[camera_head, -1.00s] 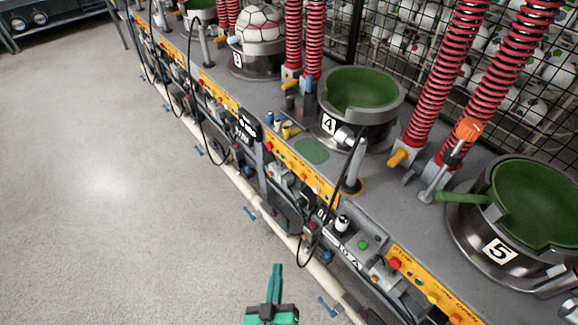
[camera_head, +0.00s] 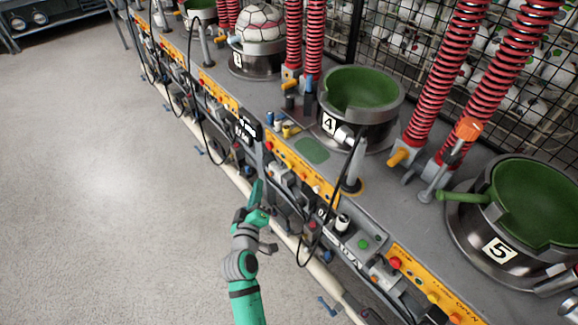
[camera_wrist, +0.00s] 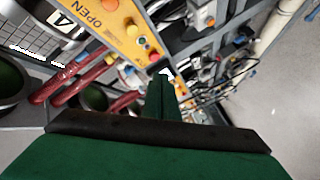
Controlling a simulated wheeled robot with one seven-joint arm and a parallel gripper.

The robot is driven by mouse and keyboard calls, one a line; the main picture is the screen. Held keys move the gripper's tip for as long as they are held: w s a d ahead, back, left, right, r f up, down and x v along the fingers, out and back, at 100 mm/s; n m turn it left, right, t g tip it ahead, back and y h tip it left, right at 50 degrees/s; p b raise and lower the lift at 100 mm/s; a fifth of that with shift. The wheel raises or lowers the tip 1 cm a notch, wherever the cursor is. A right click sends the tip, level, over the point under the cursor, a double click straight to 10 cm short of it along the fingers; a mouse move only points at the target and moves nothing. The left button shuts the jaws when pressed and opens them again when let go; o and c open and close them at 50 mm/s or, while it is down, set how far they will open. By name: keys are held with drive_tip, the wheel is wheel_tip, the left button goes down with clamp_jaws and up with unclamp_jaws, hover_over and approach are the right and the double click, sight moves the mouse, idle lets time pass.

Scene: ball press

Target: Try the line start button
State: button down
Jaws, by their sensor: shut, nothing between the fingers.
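No button in view carries a readable line start label. A green button (camera_head: 363,244) sits on a grey box on the front of the bench, between the yellow panels of presses 4 and 5. My gripper (camera_head: 257,188) is shut and empty, in front of the bench near the left end of press 4's yellow panel (camera_head: 302,172). In the wrist view, the shut fingers (camera_wrist: 163,82) point at the bench front, with a red button (camera_wrist: 154,57) just past the tips in the picture. I see no clear contact.
Press bowls 4 (camera_head: 362,95) and 5 (camera_head: 530,205) stand on the bench with red springs (camera_head: 445,75) behind. Black cables (camera_head: 303,240) hang along the front. A pale pipe (camera_head: 290,240) runs low beside it. The floor at left is clear.

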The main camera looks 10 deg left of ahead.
sight(290, 165)
drive_tip(key=shift+w, duration=0.1)
drive_tip(key=w+d, duration=0.5)
drive_tip(key=w, duration=0.1)
drive_tip(key=shift+w+d, duration=0.25)
drive_tip(key=shift+w, duration=0.05)
drive_tip(key=shift+w, duration=0.15)
idle(2.2)
drive_tip(key=shift+w+d, duration=0.25)
drive_tip(key=shift+w+d, duration=0.3)
drive_tip(key=shift+w, duration=0.05)
idle(0.9)
idle(0.3)
drive_tip(key=shift+s+a, duration=0.55)
drive_tip(key=shift+s, duration=0.15)
